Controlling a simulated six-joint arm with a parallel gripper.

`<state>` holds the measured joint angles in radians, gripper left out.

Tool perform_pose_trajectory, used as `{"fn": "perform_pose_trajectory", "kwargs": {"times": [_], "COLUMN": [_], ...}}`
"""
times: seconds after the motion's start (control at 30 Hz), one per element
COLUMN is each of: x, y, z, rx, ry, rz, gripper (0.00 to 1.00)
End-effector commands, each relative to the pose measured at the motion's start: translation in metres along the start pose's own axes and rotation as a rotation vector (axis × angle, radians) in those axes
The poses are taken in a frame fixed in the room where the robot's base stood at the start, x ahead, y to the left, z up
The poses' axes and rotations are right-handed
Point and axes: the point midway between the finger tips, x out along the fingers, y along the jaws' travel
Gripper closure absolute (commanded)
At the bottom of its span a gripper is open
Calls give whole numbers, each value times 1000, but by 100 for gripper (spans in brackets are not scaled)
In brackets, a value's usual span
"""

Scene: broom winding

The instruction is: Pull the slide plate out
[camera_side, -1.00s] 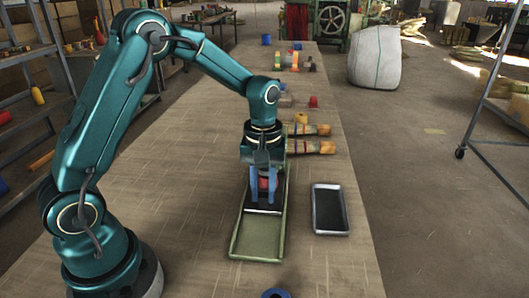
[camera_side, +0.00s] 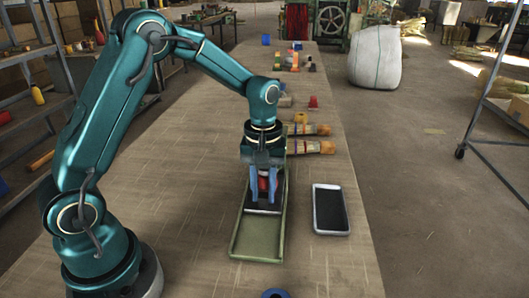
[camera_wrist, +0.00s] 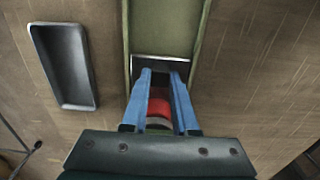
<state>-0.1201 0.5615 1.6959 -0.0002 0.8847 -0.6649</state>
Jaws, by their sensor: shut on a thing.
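The slide plate (camera_side: 264,211) is a dark plate with a pale front edge, lying in the far part of a long green channel (camera_side: 235,243). In the wrist view the dark plate (camera_wrist: 161,65) lies between the green rails, its bright edge crossing the channel. A red grip piece (camera_side: 263,184) stands above the plate; it also shows in the wrist view (camera_wrist: 159,107). My gripper (camera_side: 264,202) points down with its blue fingers on either side of the red piece, shut on it. The piece's base is partly hidden by the fingers.
A grey shallow tray (camera_side: 331,210) lies right of the channel. Two brush-like bundles (camera_side: 309,146) lie behind it, with small coloured pieces (camera_side: 297,58) farther back. A blue ring (camera_side: 275,293) sits at the front edge. The near part of the channel is empty.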

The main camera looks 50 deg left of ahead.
Motion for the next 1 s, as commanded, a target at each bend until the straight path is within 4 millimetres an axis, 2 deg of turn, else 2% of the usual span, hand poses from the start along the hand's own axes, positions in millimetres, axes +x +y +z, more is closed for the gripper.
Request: {"fn": "perform_pose_trajectory", "kwargs": {"times": [0.27,0.37,0.7,0.8,1.0], "x": [-2,-2,-2,-2,-1], "y": [0,1,1,1,1], "z": [4,17,88,100,105], "rx": [0,4,7,3,-1], "ry": [2,1,2,2,0], "rz": [1,0,3,4,3], "gripper": [100,100,100,100,100]}}
